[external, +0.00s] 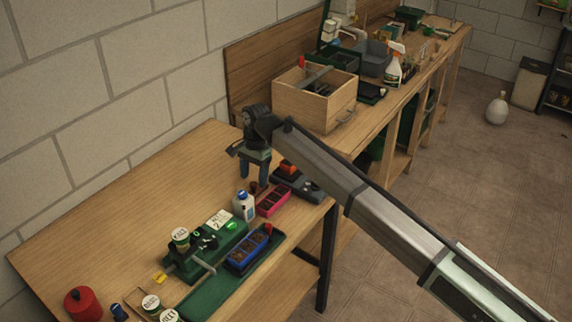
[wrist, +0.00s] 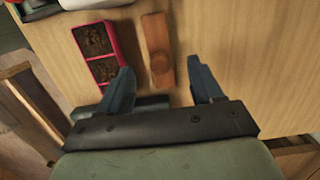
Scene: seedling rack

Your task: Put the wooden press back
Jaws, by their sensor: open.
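The wooden press (wrist: 156,35), a narrow reddish-brown block with a round knob, is on the wooden bench in the wrist view. It lies ahead of my gripper (wrist: 160,85), in line with the gap between the two blue fingers. The fingers are apart, with nothing held between them. In the external view my gripper (external: 254,172) points down over the bench, just behind the pink tray. A small brown part by the fingertips there looks like the press, mostly hidden.
The pink soil tray (wrist: 94,41) is close left of the press; it also shows in the external view (external: 273,202). A white bottle (external: 243,206) stands beside it. A blue tray (external: 248,250) and a green station are nearer the camera.

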